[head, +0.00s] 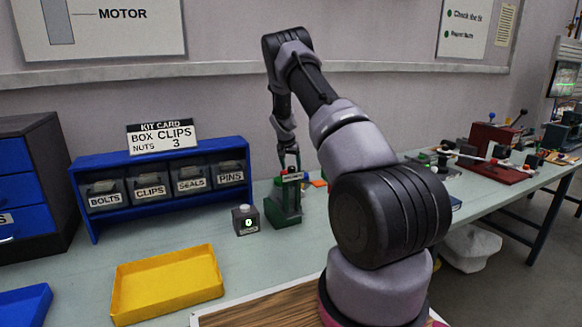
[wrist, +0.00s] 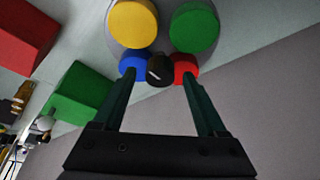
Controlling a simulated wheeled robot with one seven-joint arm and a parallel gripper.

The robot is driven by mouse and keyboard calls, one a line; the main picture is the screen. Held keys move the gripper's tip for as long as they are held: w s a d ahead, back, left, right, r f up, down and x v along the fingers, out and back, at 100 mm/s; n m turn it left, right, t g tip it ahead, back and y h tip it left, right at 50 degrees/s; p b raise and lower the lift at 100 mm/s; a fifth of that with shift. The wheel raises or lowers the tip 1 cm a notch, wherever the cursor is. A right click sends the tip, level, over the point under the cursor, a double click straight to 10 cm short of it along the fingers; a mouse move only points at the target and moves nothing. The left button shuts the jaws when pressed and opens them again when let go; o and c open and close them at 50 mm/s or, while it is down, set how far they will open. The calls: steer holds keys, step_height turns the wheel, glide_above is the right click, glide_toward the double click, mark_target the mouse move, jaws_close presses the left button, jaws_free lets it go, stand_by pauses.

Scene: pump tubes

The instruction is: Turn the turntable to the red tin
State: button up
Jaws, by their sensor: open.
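The turntable (wrist: 163,42) shows in the wrist view as a grey disc at the top. A large yellow round piece (wrist: 132,22) and a large green round piece (wrist: 194,27) sit on it. Nearer my gripper are a smaller blue piece (wrist: 133,65), a black knob-like piece (wrist: 160,70) and a red piece (wrist: 184,66), which may be the red tin. My gripper (wrist: 157,76) is open and empty. Its left fingertip overlaps the blue piece and its right one the red piece, with the black piece between them; contact cannot be told. The head view shows my gripper (head: 289,163) over the bench.
A green stand (head: 285,208) and a dark box with a white dial (head: 245,220) are near my gripper. A yellow tray (head: 167,282) lies at front left. A blue bin rack (head: 160,185) stands behind.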

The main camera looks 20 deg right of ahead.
jaws_close()
stand_by(1.4)
